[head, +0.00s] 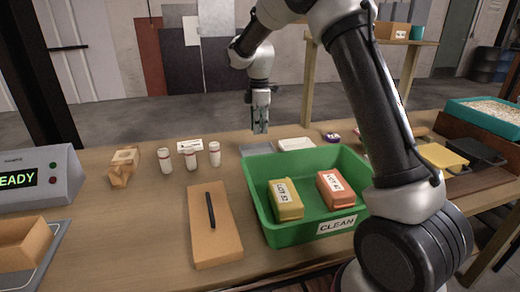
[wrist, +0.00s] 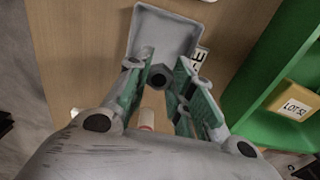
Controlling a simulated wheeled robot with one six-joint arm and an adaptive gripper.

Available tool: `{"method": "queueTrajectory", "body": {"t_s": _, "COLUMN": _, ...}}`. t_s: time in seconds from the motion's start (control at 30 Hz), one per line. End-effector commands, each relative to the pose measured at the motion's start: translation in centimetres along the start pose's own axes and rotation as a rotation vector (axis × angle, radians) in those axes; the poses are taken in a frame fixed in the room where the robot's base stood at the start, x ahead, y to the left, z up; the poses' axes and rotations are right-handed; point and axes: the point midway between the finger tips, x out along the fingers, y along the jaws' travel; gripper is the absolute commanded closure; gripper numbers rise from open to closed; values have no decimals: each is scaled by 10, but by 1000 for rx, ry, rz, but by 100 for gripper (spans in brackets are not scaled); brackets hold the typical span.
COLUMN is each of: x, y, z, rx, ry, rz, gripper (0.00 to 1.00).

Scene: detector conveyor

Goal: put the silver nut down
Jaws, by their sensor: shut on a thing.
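In the wrist view my gripper (wrist: 163,75) is shut on the silver nut (wrist: 159,78), a grey hexagonal piece with a dark centre, held between the fingertips. In the head view the nut is too small to make out. A shallow grey tray (wrist: 165,28) lies beyond the fingertips in the wrist view and is empty where it shows. This grey tray (head: 257,149) also shows in the head view, below and close to the gripper.
A green bin (head: 257,205) marked CLEAN holds a yellow and an orange packet. White vials (head: 191,158) and a small label card (head: 189,145) stand left of the grey tray. A tan board (head: 214,235) bears a black stick.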

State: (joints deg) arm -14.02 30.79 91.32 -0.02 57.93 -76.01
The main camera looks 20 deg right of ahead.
Motion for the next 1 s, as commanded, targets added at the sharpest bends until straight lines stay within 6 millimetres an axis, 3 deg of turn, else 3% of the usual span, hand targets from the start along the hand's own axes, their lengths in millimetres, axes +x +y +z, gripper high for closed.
{"method": "queueTrajectory", "body": {"t_s": 0.2, "x": 43, "y": -1, "z": 0, "rx": 0, "ry": -1, "rz": -3, "gripper": 99}}
{"method": "queueTrajectory", "body": {"t_s": 0.6, "x": 89, "y": 0, "z": 0, "rx": 0, "ry": 0, "rz": -2, "gripper": 99}}
{"method": "queueTrajectory", "body": {"t_s": 1.0, "x": 97, "y": 0, "z": 0, "rx": 0, "ry": 0, "rz": 0, "gripper": 99}}
